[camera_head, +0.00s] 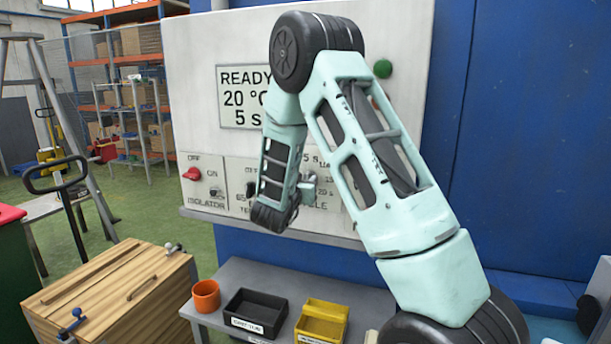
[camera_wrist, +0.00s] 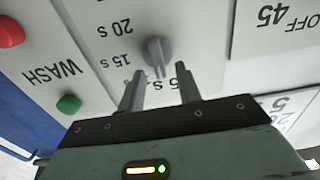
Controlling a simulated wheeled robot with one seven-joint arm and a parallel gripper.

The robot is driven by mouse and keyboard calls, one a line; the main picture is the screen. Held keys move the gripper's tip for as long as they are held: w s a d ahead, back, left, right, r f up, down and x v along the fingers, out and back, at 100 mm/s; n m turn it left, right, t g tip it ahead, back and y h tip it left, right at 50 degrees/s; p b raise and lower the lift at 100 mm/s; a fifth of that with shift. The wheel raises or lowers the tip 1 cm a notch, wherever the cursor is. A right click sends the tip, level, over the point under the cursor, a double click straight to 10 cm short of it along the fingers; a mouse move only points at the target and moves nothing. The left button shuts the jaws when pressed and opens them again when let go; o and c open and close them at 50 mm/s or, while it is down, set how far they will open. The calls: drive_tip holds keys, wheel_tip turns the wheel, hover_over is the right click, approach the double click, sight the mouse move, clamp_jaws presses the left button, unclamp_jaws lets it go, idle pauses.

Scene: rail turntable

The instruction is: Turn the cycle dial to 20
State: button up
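The cycle dial (camera_wrist: 157,52) is a grey knob on the white panel, seen upside down in the wrist view. Its narrow end points toward the panel's top, near the 5 s mark. The 20 s label (camera_wrist: 115,27) and 15 s label (camera_wrist: 120,59) are printed beside it. My gripper (camera_wrist: 158,83) is open and empty, its two dark fingers spread either side of the dial's pointing end; I cannot tell whether they touch it. In the head view my gripper (camera_head: 306,188) is at the panel, and my arm hides much of the dial area.
The display (camera_head: 240,97) reads READY, 20 °C, 5 s. A red isolator knob (camera_head: 192,174), a green button (camera_head: 382,69) and a red button (camera_wrist: 10,32) are on the panel. A bench below holds an orange cup (camera_head: 206,296), black bin (camera_head: 255,312) and yellow bin (camera_head: 322,322).

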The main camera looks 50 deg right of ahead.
drive_tip(key=shift+w+d, duration=0.25)
drive_tip(key=shift+d, duration=0.4)
clamp_jaws()
